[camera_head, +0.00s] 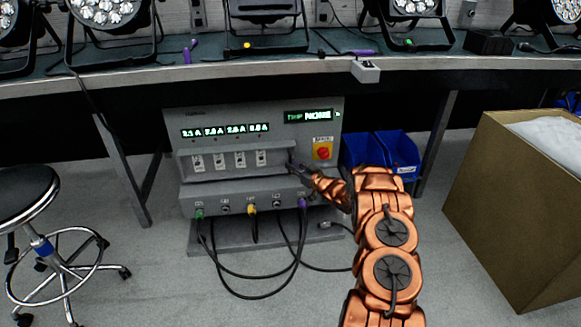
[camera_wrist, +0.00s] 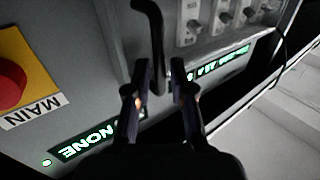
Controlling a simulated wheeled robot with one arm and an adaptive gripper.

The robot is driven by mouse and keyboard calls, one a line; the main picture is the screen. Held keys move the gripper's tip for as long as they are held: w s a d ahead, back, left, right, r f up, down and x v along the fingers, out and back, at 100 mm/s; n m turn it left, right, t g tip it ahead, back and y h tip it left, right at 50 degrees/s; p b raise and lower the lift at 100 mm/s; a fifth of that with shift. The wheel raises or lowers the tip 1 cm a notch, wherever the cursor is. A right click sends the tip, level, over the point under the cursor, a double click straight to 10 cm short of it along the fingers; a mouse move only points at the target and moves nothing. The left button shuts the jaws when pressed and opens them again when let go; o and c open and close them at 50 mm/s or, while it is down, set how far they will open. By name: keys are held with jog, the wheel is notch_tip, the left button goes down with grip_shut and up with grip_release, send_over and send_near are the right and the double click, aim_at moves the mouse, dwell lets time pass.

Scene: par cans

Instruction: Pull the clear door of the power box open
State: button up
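The grey power box (camera_head: 265,118) stands under the bench. Its row of breaker switches (camera_head: 240,160) sits in a recess across the front; the clear door itself is hard to make out, and it looks closed. My gripper (camera_head: 296,166) is at the right end of this recess. In the wrist view, a black bent handle (camera_wrist: 151,35) runs down between the two fingers of my gripper (camera_wrist: 160,75). The fingers stand apart on either side of it, with a small gap showing on the right. Firm contact with the handle is not visible.
A red main switch on a yellow plate (camera_head: 322,149) is right of my gripper. Blue bins (camera_head: 400,150) and a cardboard box (camera_head: 510,200) stand right. Black cables (camera_head: 255,295) hang from the box's lower front. A stool (camera_head: 45,215) stands left.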

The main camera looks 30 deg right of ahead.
jog(key=shift+w+a, duration=0.2)
jog(key=shift+w, duration=0.75)
jog(key=shift+c, duration=0.3)
grip_shut()
